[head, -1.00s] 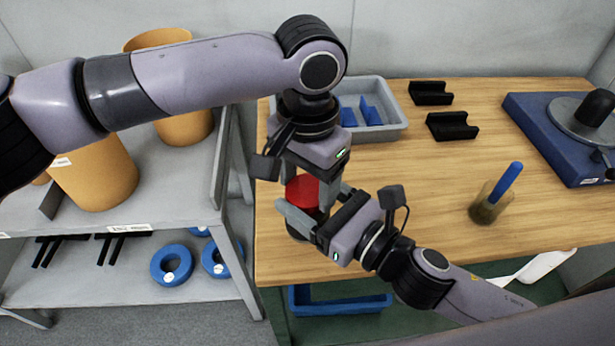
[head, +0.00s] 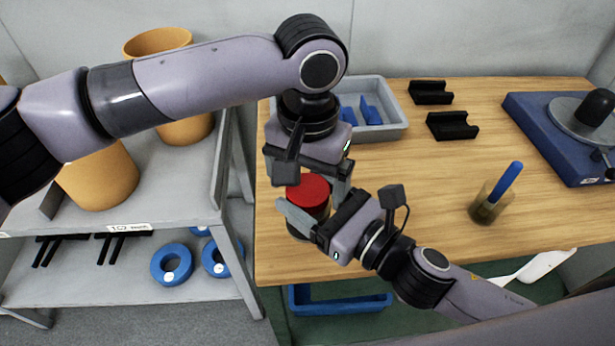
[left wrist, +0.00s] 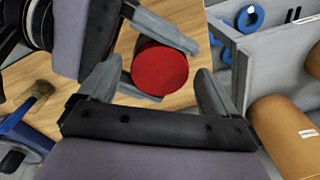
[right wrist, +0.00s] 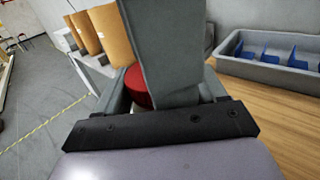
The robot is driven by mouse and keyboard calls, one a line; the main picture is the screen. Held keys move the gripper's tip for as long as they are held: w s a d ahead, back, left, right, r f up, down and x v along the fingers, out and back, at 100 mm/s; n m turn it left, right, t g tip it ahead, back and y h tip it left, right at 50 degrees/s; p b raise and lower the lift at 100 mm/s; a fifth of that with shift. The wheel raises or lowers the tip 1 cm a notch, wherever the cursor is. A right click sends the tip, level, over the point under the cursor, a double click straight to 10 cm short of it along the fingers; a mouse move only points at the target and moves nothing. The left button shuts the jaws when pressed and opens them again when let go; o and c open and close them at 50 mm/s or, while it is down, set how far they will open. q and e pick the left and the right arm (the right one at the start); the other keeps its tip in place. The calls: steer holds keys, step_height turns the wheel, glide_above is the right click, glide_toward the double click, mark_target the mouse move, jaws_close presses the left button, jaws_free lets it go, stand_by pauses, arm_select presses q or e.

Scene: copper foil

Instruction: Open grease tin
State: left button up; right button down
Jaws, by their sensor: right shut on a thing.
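The grease tin (head: 296,233) is a dark round tin with a red lid (head: 308,187) on top, upright near the left edge of the wooden table. My right gripper (head: 304,210) is shut on the tin from the front right, a finger on either side. My left gripper (head: 309,176) points down from above and is open. In the left wrist view its fingers stand wide apart, with the red lid (left wrist: 160,68) ahead of them and clear of both. In the right wrist view the lid (right wrist: 137,88) is partly hidden by a grey finger.
A grey bin (head: 395,130) with blue dividers stands behind. Black holders (head: 453,126), a cup with a blue-handled brush (head: 492,204) and a blue machine (head: 550,140) stand to the right. A grey shelf (head: 190,200) with orange rolls is at the left. The middle tabletop is clear.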

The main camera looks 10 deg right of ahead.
arm_select(q)
steer(key=shift+r, duration=2.35)
steer(key=shift+c, duration=0.3)
step_height(320, 180, up, 2)
steer(key=shift+r+m, duration=0.1)
steer(key=shift+m, duration=0.9)
steer(key=shift+r+m, duration=0.35)
steer(key=shift+m, duration=0.15)
step_height(320, 180, down, 8)
steer(key=shift+r, duration=0.2)
steer(key=c, duration=1.1)
steer(key=shift+n, duration=1.7)
